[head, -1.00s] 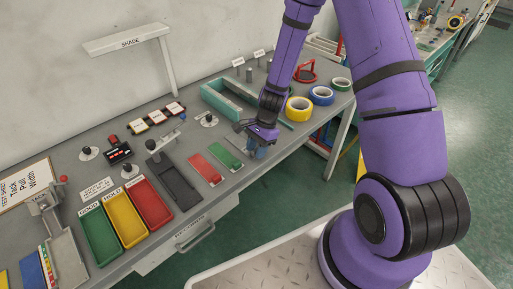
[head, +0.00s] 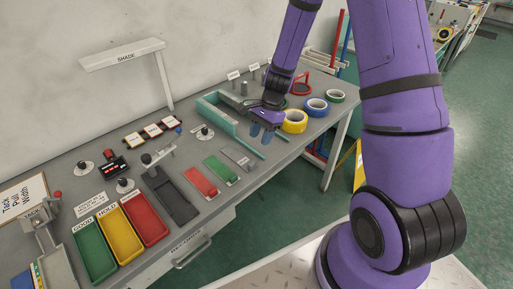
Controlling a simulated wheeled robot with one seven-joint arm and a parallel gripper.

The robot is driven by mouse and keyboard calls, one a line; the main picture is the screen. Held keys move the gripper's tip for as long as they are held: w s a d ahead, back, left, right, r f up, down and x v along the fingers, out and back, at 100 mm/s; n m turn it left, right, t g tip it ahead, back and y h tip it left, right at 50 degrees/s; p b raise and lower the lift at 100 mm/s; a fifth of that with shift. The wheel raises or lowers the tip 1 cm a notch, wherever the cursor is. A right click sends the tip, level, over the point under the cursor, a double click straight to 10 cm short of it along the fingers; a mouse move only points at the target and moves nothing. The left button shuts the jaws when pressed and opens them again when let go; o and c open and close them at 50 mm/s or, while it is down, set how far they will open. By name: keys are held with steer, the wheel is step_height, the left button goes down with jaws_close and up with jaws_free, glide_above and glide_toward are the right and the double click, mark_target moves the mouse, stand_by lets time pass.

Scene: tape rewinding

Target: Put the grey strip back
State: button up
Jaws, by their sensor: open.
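A thin grey strip (head: 237,157) lies flat on the grey bench, at the right end of a row with a red strip (head: 201,181) and a green strip (head: 221,169). My gripper (head: 262,134) is open, with its bluish fingers pointing down to the right of the grey strip, apart from it. It is close to the teal tray's front side and left of the yellow tape roll. Nothing shows between the fingers.
A teal open tray (head: 215,113) stands behind the strips. The bench's front edge is near the strips.

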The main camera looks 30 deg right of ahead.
steer(key=s+r+n+t+h, duration=0.1)
steer(key=s+r+n, duration=0.3)
steer(key=r, duration=0.8)
steer(key=s+r+n+t+h, duration=0.15)
steer(key=s+r+n, duration=0.3)
steer(key=r, duration=0.65)
steer(key=s+r+n+t+h, duration=0.1)
steer(key=s+r+n+t, duration=0.1)
steer(key=s+r, duration=0.3)
steer(key=s+r+n+t, duration=0.2)
steer(key=s+r+n, duration=0.2)
steer(key=s, duration=0.6)
steer(key=shift+s+d+r+h, duration=0.35)
steer(key=shift+d+r, duration=0.1)
